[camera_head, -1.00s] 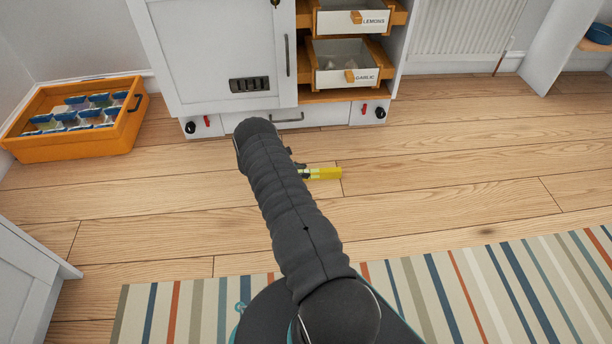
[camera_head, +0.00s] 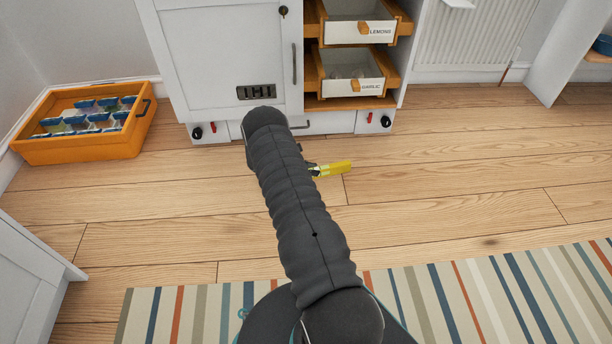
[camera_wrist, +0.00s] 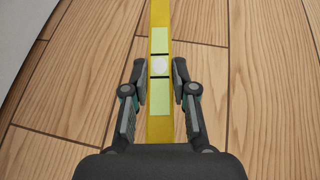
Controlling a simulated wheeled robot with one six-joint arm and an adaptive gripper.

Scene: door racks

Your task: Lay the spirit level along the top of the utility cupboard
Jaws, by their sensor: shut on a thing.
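The spirit level is a yellow bar with pale green panels and a round white vial (camera_wrist: 160,66). My gripper (camera_wrist: 160,88) is shut on it, with one finger on each side in the wrist view. In the head view only one yellow end of the spirit level (camera_head: 336,168) shows, to the right of my arm; the arm hides the rest and most of the gripper. The utility cupboard is most likely the white cupboard (camera_head: 215,50) at the top of the head view, with a door, a dark vent and a handle. Its top is out of view.
Open drawers labelled LEMONS (camera_head: 376,30) and GARLIC (camera_head: 370,87) stick out beside the cupboard door. An orange crate (camera_head: 85,148) with blue-lidded packs sits on the floor at left. A radiator (camera_head: 475,40) is at right. A striped rug (camera_head: 450,300) lies in front. Wooden floor between is clear.

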